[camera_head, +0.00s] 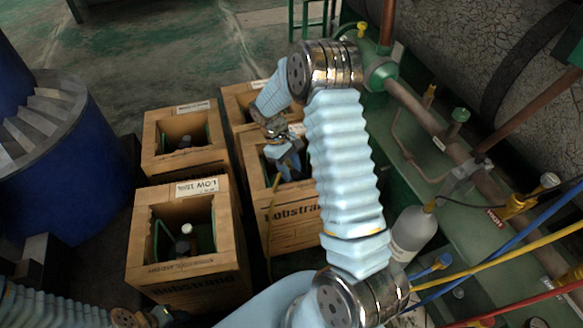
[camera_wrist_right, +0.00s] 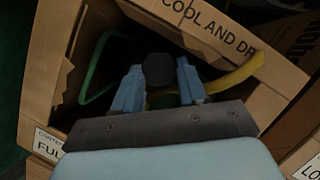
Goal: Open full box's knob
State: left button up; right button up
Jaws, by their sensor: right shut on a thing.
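The full box (camera_wrist_right: 60,110) is an open cardboard carton, with a partly hidden label starting "FUL" (camera_wrist_right: 48,147) in the right wrist view. In the head view this box (camera_head: 282,232) stands right of the box labelled LOW. A dark round knob (camera_wrist_right: 158,68) shows inside it. My right gripper (camera_wrist_right: 160,88) reaches into the box from above, its two blue fingers shut on the knob's sides. In the head view the right gripper (camera_head: 290,168) is low in the box opening and hides the knob. My left arm shows at the bottom left, its gripper out of view.
A box labelled LOW (camera_head: 190,272) stands to the left, with two more boxes (camera_head: 165,148) (camera_head: 234,100) behind. A yellow hose (camera_wrist_right: 236,76) runs into the full box beside my fingers. A grey bottle (camera_head: 410,236) and pipework stand right. A blue drum (camera_head: 62,170) is far left.

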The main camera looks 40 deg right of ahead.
jog(key=n, duration=0.2)
jog(key=n+t+h, duration=0.1)
jog(key=n, duration=0.2)
jog(key=shift+a+h, duration=0.2)
jog(key=shift+h, duration=0.1)
jog(key=shift+s, duration=0.1)
dwell(0.4)
jog(key=o, duration=0.8)
jog(key=shift+r, duration=0.1)
jog(key=v, duration=1.3)
jog(key=shift+a+r, duration=0.25)
jog(key=shift+a, duration=0.05)
jog(key=shift+s, duration=0.1)
